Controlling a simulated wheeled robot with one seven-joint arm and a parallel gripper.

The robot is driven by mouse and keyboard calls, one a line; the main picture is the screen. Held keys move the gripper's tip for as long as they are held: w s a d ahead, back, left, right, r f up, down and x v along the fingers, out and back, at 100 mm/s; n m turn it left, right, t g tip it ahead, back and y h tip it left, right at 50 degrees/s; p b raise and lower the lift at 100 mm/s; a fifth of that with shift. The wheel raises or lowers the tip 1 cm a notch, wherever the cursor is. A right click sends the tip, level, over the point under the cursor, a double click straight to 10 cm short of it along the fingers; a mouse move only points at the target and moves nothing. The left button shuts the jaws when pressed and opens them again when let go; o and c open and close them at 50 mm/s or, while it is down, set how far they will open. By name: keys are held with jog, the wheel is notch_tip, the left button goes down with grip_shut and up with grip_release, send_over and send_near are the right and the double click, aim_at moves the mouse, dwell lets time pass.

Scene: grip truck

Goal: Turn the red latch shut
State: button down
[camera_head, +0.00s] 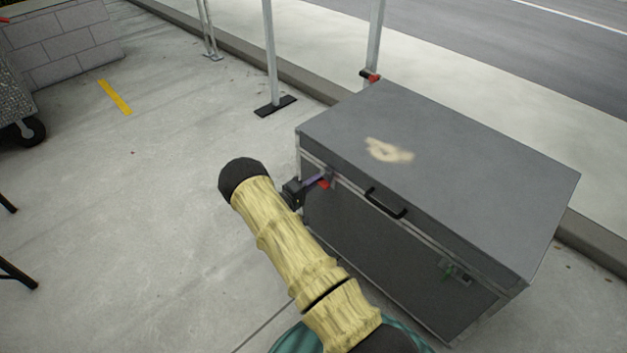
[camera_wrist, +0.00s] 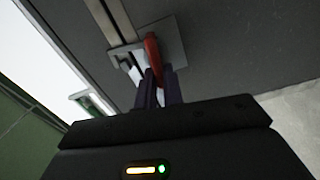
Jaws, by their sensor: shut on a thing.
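The red latch (camera_head: 324,184) is on the front face of a grey case (camera_head: 450,150), near its left end, just under the lid seam. My gripper (camera_head: 318,181) is at the latch, with its fingers reaching it from the left. In the wrist view the red latch (camera_wrist: 152,52) stands out from a grey metal plate, and my gripper's two dark fingers (camera_wrist: 158,88) are shut on its near end. The fingers hide part of the latch. The case lid is down.
Metal posts (camera_head: 271,55) stand behind, one with a black foot. A wheeled cart (camera_head: 18,105) is at far left.

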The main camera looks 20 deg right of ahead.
jog(key=shift+f+n, duration=0.1)
jog(key=shift+n, duration=0.7)
jog(key=c, duration=1.5)
grip_release()
jog(key=shift+a, duration=0.1)
jog(key=p+v, duration=0.3)
jog(key=v, duration=1.4)
jog(key=shift+a, duration=0.1)
